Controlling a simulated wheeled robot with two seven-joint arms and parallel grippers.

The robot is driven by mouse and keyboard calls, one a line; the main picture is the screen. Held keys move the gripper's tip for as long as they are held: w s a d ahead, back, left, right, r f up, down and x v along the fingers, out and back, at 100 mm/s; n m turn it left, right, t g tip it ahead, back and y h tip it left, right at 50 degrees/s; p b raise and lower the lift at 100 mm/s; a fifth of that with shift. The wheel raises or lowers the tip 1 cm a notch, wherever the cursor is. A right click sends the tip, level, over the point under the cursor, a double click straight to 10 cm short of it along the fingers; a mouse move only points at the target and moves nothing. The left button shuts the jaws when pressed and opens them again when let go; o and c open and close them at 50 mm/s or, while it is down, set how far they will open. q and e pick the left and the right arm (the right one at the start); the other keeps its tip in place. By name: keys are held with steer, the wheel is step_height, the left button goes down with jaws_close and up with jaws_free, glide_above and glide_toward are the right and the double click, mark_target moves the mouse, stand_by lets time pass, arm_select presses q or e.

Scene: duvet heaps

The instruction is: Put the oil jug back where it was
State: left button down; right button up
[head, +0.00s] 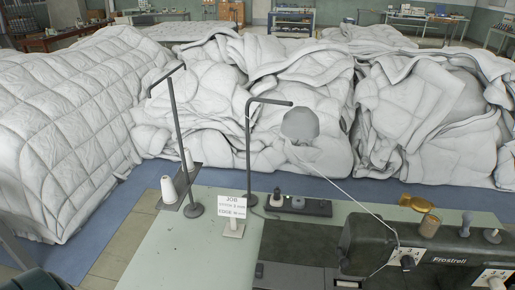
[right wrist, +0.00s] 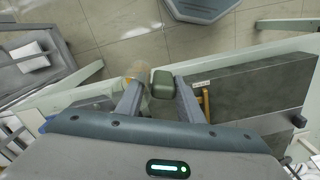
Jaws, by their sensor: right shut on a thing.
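In the right wrist view my right gripper (right wrist: 160,92) is shut on a dark green, rounded, block-like thing, which I take to be the oil jug (right wrist: 162,80). Only its end shows between the two fingers; the rest is hidden. A tan cylinder (right wrist: 137,70) shows close to the left finger; I cannot tell whether they touch. Neither gripper shows in the head view, and I cannot make out the green jug there.
A pale green table (head: 180,255) carries a dark sewing machine (head: 450,245), a job sign (head: 232,205) and a thread stand with a white cone (head: 168,190). An amber object (head: 415,202) lies behind the machine. White duvet heaps (head: 430,120) stand beyond a blue floor strip.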

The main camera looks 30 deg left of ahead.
step_height(320, 180, down, 11)
steer(key=b, duration=1)
steer(key=shift+a+f, duration=0.1)
steer(key=shift+a, duration=0.05)
